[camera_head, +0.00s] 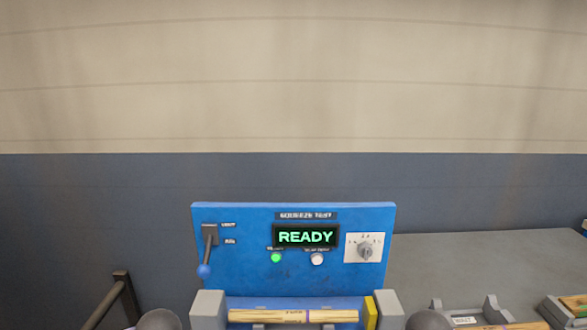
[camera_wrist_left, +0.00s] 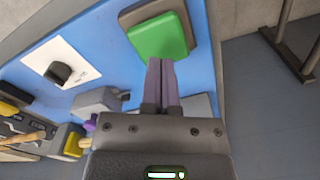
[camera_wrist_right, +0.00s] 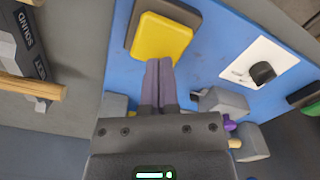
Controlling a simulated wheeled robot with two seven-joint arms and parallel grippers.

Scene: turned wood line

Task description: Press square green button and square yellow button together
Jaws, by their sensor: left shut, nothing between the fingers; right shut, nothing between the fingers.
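The square green button (camera_wrist_left: 160,37) sits on a dark base on the blue panel in the left wrist view. My left gripper (camera_wrist_left: 161,62) is shut and empty, its fingertips at the button's lower edge. The square yellow button (camera_wrist_right: 162,38) sits on a similar dark base in the right wrist view. My right gripper (camera_wrist_right: 159,63) is shut and empty, its fingertips at that button's lower edge. I cannot tell whether either gripper touches its button. Neither button shows in the head view. The blue panel (camera_head: 240,245) there has a display (camera_head: 306,236) reading READY.
Below the display are a lit green lamp (camera_head: 276,258) and a whitish lamp (camera_head: 317,259). A lever (camera_head: 207,250) is at left and a dial (camera_head: 366,251) at right. A wooden rod (camera_head: 280,316) lies between grey blocks. A grey table (camera_head: 480,265) is at right.

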